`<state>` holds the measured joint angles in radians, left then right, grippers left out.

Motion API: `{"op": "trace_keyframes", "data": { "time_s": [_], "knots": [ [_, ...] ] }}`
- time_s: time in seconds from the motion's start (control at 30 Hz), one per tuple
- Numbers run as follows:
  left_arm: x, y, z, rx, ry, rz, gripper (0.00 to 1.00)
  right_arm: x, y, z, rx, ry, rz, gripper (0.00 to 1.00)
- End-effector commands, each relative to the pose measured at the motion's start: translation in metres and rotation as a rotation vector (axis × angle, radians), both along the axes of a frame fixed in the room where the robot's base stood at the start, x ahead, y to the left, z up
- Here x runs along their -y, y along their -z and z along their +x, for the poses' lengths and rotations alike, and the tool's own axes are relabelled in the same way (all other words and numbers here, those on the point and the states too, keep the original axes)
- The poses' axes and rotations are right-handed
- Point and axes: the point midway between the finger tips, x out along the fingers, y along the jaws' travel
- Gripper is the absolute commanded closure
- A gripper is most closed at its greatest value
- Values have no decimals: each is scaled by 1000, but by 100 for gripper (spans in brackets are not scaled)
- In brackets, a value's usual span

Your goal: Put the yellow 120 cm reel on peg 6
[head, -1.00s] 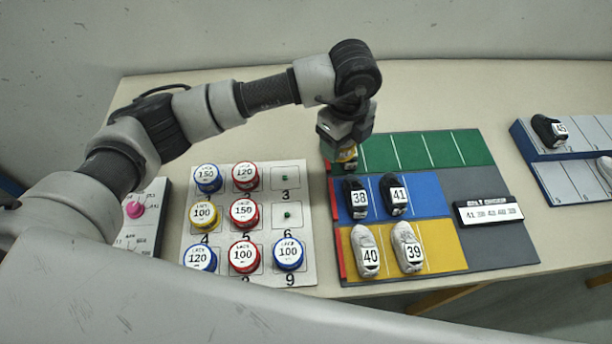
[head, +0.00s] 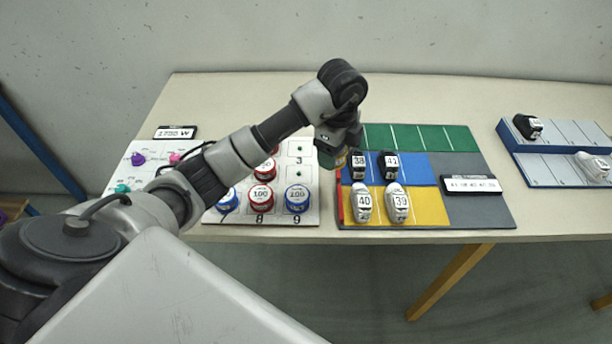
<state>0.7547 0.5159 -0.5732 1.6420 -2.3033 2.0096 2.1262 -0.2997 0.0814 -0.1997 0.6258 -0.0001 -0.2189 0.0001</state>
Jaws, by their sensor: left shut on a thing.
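My left gripper (head: 338,152) is shut on a small reel with a yellow edge (head: 341,159), mostly hidden by the fingers; its label cannot be read. It is at the left edge of the coloured shoe mat, right of the white peg board (head: 311,212). Peg 6 (head: 298,174) stands bare in the board's right column, left of and slightly below the gripper. Bare peg 3 (head: 299,149) is above it. My right gripper is not in view.
My left arm covers much of the board's left part. A blue reel (head: 297,198) on peg 9 and a red reel (head: 262,197) on peg 8 are near peg 6. Shoes such as 38 (head: 358,166) and 40 (head: 361,203) stand close to the gripper.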

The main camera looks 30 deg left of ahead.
Motion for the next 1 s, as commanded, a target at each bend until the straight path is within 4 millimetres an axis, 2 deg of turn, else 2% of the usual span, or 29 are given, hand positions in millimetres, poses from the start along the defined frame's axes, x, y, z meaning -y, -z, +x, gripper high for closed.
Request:
{"op": "trace_keyframes", "data": {
  "time_s": [0.03, 0.17, 0.3, 0.4, 0.57, 0.8, 1.0],
  "knots": [
    [-13, 8, -1, -7, -6, 1, 64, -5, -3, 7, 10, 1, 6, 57],
    [-44, 25, -1, -6, -5, 3, 64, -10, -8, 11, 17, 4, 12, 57],
    [-71, 41, -1, -4, -1, 2, 64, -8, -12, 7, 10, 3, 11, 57],
    [-84, 50, 0, -2, 0, 0, 64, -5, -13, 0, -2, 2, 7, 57],
    [-91, 58, 0, -2, 3, -1, 64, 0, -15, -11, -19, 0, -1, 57],
    [-90, 91, -1, -3, 2, -1, 64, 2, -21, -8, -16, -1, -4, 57],
    [-90, 95, 0, 1, 3, 0, 64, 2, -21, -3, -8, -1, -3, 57]
  ]
}}
